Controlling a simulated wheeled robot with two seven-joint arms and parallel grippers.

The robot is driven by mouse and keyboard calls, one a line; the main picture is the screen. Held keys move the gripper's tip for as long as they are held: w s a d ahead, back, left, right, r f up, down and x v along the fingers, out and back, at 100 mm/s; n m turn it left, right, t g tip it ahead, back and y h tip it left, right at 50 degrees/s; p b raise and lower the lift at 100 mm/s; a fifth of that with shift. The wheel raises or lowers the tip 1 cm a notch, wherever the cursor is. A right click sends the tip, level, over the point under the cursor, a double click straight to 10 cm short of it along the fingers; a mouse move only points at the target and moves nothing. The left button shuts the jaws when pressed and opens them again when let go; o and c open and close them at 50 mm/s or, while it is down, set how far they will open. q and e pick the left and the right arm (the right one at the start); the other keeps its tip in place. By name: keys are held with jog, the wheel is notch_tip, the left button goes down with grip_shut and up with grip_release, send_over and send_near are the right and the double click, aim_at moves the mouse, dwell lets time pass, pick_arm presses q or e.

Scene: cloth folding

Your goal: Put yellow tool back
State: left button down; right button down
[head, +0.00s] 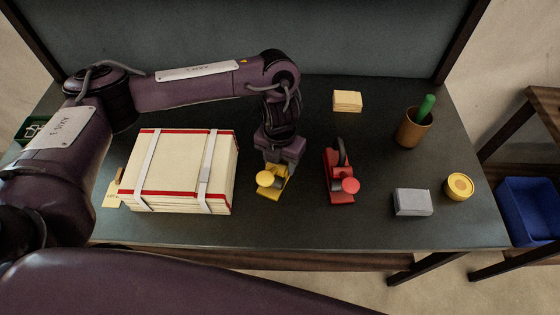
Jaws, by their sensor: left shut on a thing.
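The yellow tool (274,191) has a round yellow knob and is on or just above the dark table, right of the strapped stack. I cannot tell whether it touches the table. My left gripper (277,168) points down over it and is shut on it; the fingers are mostly hidden. A similar red tool (341,177) with a round red knob and dark handle lies on the table to the right. My right gripper is not in view.
A large cream stack (177,175) with red edges and white straps stands left of the gripper. A grey block (412,202), a yellow round tin (459,186), a brown cup (412,128) with a green item, and a small cream block (347,101) are on the right. The table (310,224) is clear in front.

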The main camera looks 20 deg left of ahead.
pick_arm(q)
jog(key=shift+d, duration=0.1)
jog(key=c, duration=1.1)
grip_release()
jog(key=shift+f, duration=0.1)
jog(key=o, duration=0.5)
jog(key=shift+s, duration=0.1)
jog(key=shift+c, duration=0.2)
jog(key=shift+r, duration=0.65)
notch_tip(320, 180, up, 11)
jog(key=shift+r+p, duration=0.1)
jog(key=shift+p, duration=0.6)
